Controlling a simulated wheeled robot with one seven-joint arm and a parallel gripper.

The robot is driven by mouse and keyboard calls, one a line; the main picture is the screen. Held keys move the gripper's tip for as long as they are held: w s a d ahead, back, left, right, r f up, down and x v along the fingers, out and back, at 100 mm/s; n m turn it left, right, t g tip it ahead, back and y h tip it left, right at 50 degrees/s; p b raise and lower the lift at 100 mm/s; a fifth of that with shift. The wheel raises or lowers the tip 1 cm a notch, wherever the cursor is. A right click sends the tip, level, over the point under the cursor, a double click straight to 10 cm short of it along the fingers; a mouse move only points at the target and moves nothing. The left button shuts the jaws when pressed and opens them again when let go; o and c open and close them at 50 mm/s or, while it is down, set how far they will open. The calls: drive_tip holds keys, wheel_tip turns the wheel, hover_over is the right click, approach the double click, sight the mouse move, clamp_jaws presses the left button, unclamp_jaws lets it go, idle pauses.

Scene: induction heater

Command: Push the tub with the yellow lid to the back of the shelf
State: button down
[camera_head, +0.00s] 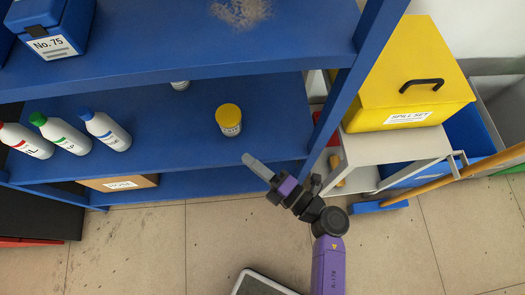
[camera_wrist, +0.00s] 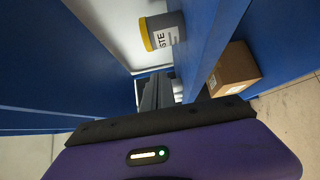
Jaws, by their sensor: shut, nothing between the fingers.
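The tub with the yellow lid (camera_head: 229,119) stands upright on the middle blue shelf (camera_head: 180,125), set in from the front edge and toward the right end. In the wrist view the tub (camera_wrist: 163,31) appears sideways, with a grey body and part of a label. My gripper (camera_head: 250,160) is shut and empty, its fingers over the shelf's front edge, in front of the tub and a little to its right. The fingers (camera_wrist: 157,92) point into the shelf in the wrist view. They look apart from the tub.
Three white bottles (camera_head: 65,133) with red, green and blue caps stand at the shelf's left. A small white item (camera_head: 180,85) is behind, partly hidden by the upper shelf. A cardboard box (camera_head: 118,182) is on the lower shelf. A blue upright (camera_head: 345,90) bounds the right side.

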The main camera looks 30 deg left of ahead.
sight(235, 114)
drive_tip(key=b+x, duration=0.1)
drive_tip(key=x, duration=0.4)
drive_tip(key=shift+a+f, duration=0.1)
drive_tip(key=shift+a, duration=0.05)
drive_tip(key=shift+w+a+b, duration=0.2)
drive_tip(key=shift+w+a, duration=0.05)
drive_tip(key=shift+w, duration=0.3)
drive_tip(key=shift+w+a+b, duration=0.15)
drive_tip(key=shift+w+a, duration=0.1)
drive_tip(key=shift+w, duration=0.3)
drive_tip(key=shift+w+a, duration=0.35)
drive_tip(key=shift+w, duration=0.25)
drive_tip(key=w+a+b, duration=0.1)
drive_tip(key=w, duration=0.1)
drive_tip(key=w+a+b, duration=0.1)
drive_tip(key=w, duration=0.1)
drive_tip(key=w+a+b, duration=0.1)
drive_tip(key=w+a, duration=0.1)
drive_tip(key=shift+w, duration=0.25)
